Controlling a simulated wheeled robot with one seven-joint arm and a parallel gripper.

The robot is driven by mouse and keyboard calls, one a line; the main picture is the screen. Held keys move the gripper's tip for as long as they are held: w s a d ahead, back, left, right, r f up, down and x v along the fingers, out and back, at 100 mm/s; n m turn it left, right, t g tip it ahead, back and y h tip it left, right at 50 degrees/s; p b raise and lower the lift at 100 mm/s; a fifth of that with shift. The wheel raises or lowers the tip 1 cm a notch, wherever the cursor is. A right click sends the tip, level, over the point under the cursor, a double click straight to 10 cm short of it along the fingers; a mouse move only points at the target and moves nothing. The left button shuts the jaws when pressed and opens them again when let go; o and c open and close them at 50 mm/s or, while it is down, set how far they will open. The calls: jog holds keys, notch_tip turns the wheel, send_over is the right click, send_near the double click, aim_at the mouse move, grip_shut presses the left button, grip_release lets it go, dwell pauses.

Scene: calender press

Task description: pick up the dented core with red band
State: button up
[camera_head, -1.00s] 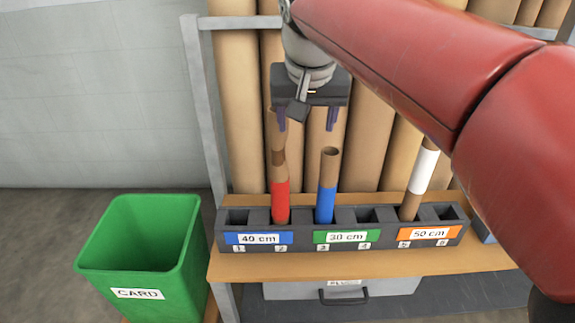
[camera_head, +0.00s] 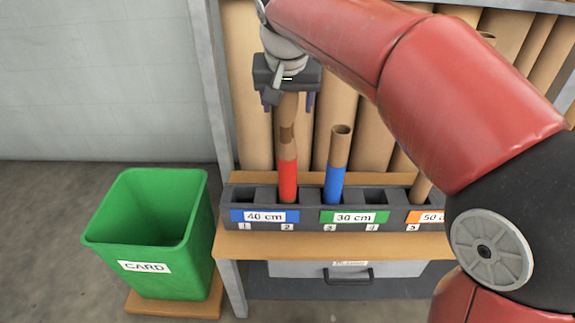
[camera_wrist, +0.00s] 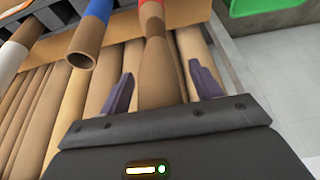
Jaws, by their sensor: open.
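The dented core with red band (camera_head: 287,165) stands upright in slot 2 of the grey rack (camera_head: 258,228), under the 40 cm label. Its brown upper part has a dark dent, and the red band is low on it. My gripper (camera_head: 289,101) is open above it, with one finger on each side of the core's top. In the wrist view the core (camera_wrist: 155,50) runs between the two open fingers (camera_wrist: 163,90), with no visible grip on it. The core's very top is partly hidden by the gripper body.
A blue-banded core (camera_head: 335,170) stands in slot 3, close on the right. A further core (camera_head: 422,188) near slot 5 is mostly hidden by my arm. Tall brown tubes (camera_head: 245,120) stand behind. A green CARD bin (camera_head: 150,250) is at left.

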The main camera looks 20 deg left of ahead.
jog(key=shift+c, duration=0.3)
grip_shut()
jog(key=shift+r, duration=0.1)
